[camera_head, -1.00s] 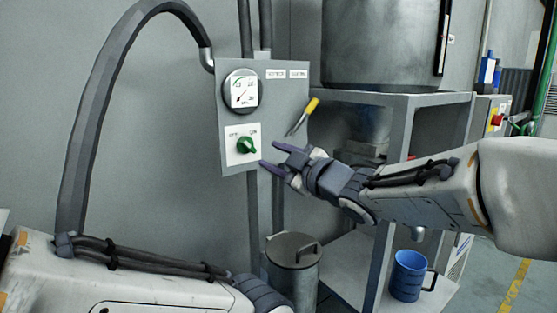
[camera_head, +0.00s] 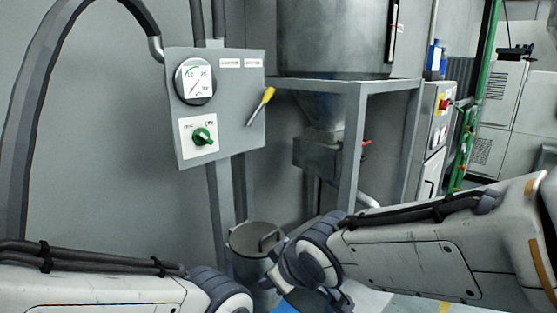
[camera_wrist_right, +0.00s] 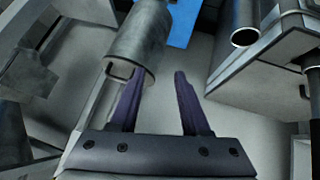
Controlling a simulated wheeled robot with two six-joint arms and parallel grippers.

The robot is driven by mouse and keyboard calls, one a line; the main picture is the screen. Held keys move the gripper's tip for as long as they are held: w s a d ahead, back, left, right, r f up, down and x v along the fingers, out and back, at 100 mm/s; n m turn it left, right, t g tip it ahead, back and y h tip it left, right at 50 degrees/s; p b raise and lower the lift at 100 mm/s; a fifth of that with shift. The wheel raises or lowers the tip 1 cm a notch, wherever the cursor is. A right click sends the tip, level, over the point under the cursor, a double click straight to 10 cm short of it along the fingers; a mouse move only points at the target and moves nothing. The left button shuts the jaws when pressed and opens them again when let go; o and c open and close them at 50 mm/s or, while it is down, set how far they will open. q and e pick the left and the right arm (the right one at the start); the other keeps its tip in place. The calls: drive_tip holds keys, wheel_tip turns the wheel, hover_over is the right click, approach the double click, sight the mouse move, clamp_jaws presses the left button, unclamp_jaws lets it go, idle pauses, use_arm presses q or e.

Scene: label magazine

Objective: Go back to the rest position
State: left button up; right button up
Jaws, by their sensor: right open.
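My right arm (camera_head: 430,245) comes in from the right, low in the head view, with its wrist bent downward. The fingers of its gripper do not show clearly there. In the right wrist view the right gripper (camera_wrist_right: 158,78) has its two purple fingers apart, with nothing held between them. My left arm (camera_head: 90,292) lies along the bottom left of the head view, and its gripper is out of frame. The grey control box (camera_head: 225,105) with its round gauge (camera_head: 194,81), green knob (camera_head: 202,136) and yellow-handled lever (camera_head: 262,104) is clear of both arms.
A lidded metal bin (camera_head: 256,238) stands below the box, close to my right wrist. A metal frame (camera_head: 352,140) carries a large tank (camera_head: 333,38). In the wrist view a metal cylinder (camera_wrist_right: 140,42) appears close beside the left finger.

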drive_tip(key=s+d+f+m+g+h, duration=0.1)
drive_tip(key=s+d+f+g, duration=0.25)
drive_tip(key=s, duration=0.65)
drive_tip(key=s+d+f+m+g+h, duration=0.15)
drive_tip(key=s+f+g, duration=0.3)
drive_tip(key=s, duration=0.45)
wheel_tip(320, 180, up, 19)
drive_tip(key=p, duration=1.8)
drive_tip(key=shift+d+f+t+p, duration=0.15)
drive_tip(key=shift+d+t+p, duration=0.15)
drive_tip(key=shift+d, duration=0.15)
